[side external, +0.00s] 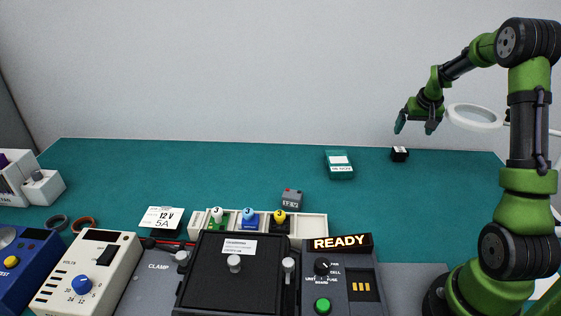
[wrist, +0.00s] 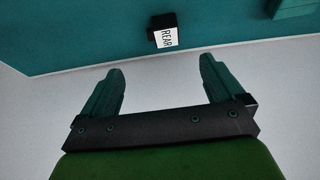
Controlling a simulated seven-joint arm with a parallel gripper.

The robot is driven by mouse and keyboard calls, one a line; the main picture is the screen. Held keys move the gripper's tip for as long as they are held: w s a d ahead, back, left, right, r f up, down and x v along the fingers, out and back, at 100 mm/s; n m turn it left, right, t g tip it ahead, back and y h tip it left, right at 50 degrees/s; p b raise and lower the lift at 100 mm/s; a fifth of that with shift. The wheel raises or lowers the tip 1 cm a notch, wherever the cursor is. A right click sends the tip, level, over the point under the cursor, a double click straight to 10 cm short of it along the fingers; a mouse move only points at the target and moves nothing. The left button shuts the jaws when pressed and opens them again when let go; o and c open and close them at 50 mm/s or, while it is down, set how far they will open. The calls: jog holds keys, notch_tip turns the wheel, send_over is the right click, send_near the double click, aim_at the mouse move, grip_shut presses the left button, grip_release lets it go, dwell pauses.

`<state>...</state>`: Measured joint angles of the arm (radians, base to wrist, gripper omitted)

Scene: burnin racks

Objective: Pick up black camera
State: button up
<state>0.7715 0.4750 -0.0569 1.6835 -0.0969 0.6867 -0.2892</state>
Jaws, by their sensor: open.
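A small black block with a white label (side external: 399,154) sits at the back right of the teal table; it looks like the black camera. In the wrist view the black block (wrist: 161,21) shows ahead of the fingers, and its white label reads "REAR". My gripper (side external: 415,128) is above the table's back edge, up and to the right of the block in the side view, apart from it. In the wrist view my gripper (wrist: 161,82) has its two teal fingers spread wide with nothing between them.
A teal box with a white label (side external: 339,165) lies left of the black block. A ring-shaped lamp (side external: 475,117) is close beside my arm. A grey block (side external: 292,199), a cream tray (side external: 313,226) and instrument panels fill the front. The table between is clear.

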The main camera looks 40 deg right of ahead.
aim_at(403, 149)
jog(key=x, duration=1.1)
jog(key=shift+s+a+f, duration=0.15)
jog(key=shift+a+f, duration=0.1)
jog(key=shift+f, duration=0.05)
jog(key=c, duration=1.1)
